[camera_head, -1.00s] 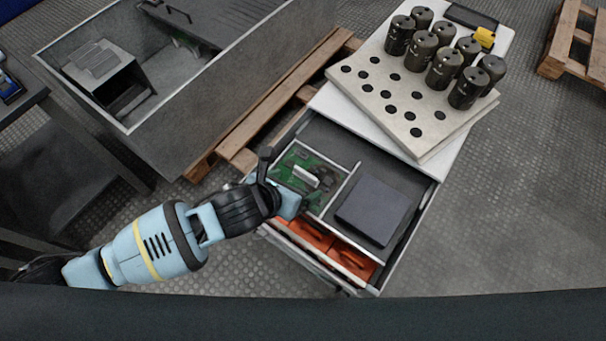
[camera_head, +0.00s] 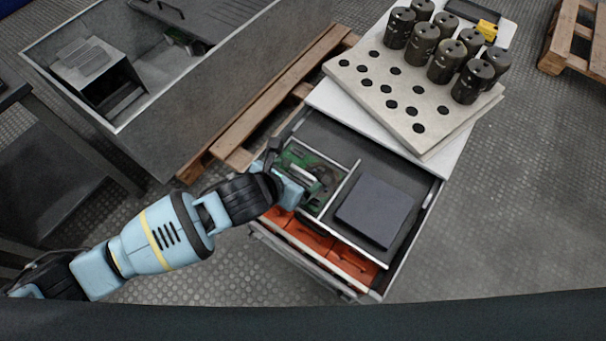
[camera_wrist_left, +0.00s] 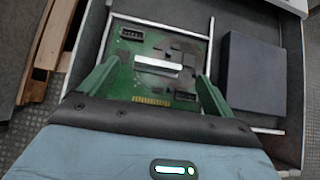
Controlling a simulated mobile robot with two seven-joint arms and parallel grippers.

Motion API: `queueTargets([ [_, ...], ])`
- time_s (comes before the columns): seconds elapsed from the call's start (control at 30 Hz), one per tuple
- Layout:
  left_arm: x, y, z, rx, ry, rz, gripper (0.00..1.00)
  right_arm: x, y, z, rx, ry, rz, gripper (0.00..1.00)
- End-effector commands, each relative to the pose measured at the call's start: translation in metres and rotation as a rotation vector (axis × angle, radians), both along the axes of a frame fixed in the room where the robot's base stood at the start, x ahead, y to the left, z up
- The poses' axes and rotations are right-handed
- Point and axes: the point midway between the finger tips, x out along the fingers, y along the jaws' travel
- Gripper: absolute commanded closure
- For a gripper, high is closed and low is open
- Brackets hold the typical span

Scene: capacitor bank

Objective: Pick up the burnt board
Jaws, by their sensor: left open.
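The burnt board (camera_wrist_left: 134,78) is a green circuit board with a dark scorched patch and a pale bar across its middle. It lies in the left compartment of the open drawer. In the head view the board (camera_head: 322,172) is partly hidden by my left gripper (camera_head: 300,177). In the left wrist view my left gripper (camera_wrist_left: 150,80) is open, with its two green fingers apart over the board and the pale bar between them. I cannot tell whether the fingers touch the board. My right gripper is not in view.
A dark flat box (camera_head: 374,210) lies in the drawer's right compartment. Orange bins (camera_head: 315,240) sit in front. A perforated plate (camera_head: 395,105) with several black capacitors (camera_head: 447,62) stands behind. A grey metal bin (camera_head: 190,95) is at left on a wooden pallet (camera_head: 262,110).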

Motion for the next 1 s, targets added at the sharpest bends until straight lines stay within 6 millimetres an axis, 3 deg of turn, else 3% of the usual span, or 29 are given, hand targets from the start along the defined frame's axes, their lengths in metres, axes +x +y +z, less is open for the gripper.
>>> queueTargets([
  [0.2,0.017,-0.011,-0.027,-0.002,0.004,0.001,0.11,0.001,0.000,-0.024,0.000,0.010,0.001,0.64],
  [0.5,0.022,-0.014,-0.028,-0.001,0.000,-0.001,0.11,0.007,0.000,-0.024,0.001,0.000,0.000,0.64],
  [0.9,0.022,-0.014,-0.028,-0.001,0.000,-0.001,0.62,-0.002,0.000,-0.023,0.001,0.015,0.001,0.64],
  [1.0,0.022,-0.014,-0.028,-0.001,0.000,-0.001,0.62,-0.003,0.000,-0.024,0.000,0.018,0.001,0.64],
])
